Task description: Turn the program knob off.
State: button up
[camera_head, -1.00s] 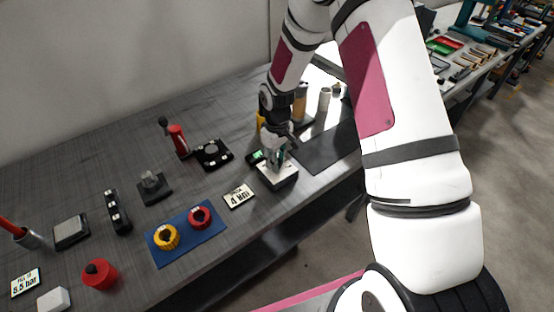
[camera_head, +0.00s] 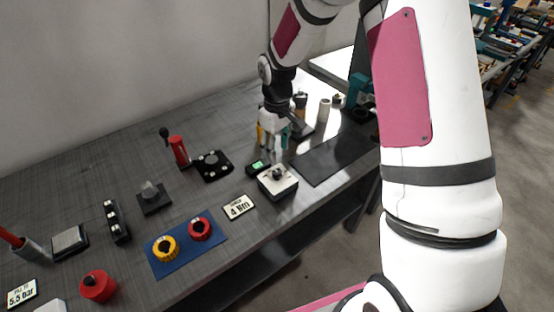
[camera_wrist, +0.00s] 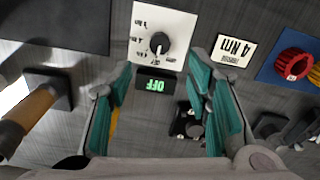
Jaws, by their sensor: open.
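The program knob (camera_wrist: 159,43) is a black dial with a pointer on a white box (camera_wrist: 146,18), with small labels around it in the wrist view. In the head view the white box (camera_head: 277,188) stands near the front edge of the bench. A small black display (camera_wrist: 155,86) beside it reads "OFF" in green; it also shows in the head view (camera_head: 258,167). My gripper (camera_wrist: 158,80) is open and empty, its teal fingers spread wide. In the head view my gripper (camera_head: 272,146) is above the bench behind the box, apart from the knob.
A "4 Nm" card (camera_head: 238,207) lies left of the box. A blue mat (camera_head: 186,241) holds yellow and red knobs. A dark mat (camera_head: 331,157) lies to the right. A red lever (camera_head: 178,150) stands at the left.

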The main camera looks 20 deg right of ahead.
notch_tip(320, 180, up, 2)
jog(key=shift+r, duration=0.1)
dwell(0.5)
jog(key=s+r+m+t, duration=0.1)
jog(key=s+r, duration=0.4)
jog(key=r, duration=0.3)
jog(key=s+r+m+t, duration=0.1)
jog(key=s+r, duration=0.3)
jog(key=r, duration=0.5)
jog(key=s+r+m+t, duration=0.1)
jog(key=s+r+m, duration=0.1)
jog(key=s, duration=0.7)
jog(key=s+r+m+t, duration=0.1)
jog(key=s+r+t, duration=0.1)
jog(key=s+r, duration=0.3)
jog(key=s, duration=0.4)
jog(key=shift+s+r+m, duration=0.3)
jog(key=shift+s+m, duration=0.05)
jog(key=shift+m, duration=0.05)
jog(key=shift+d, duration=0.1)
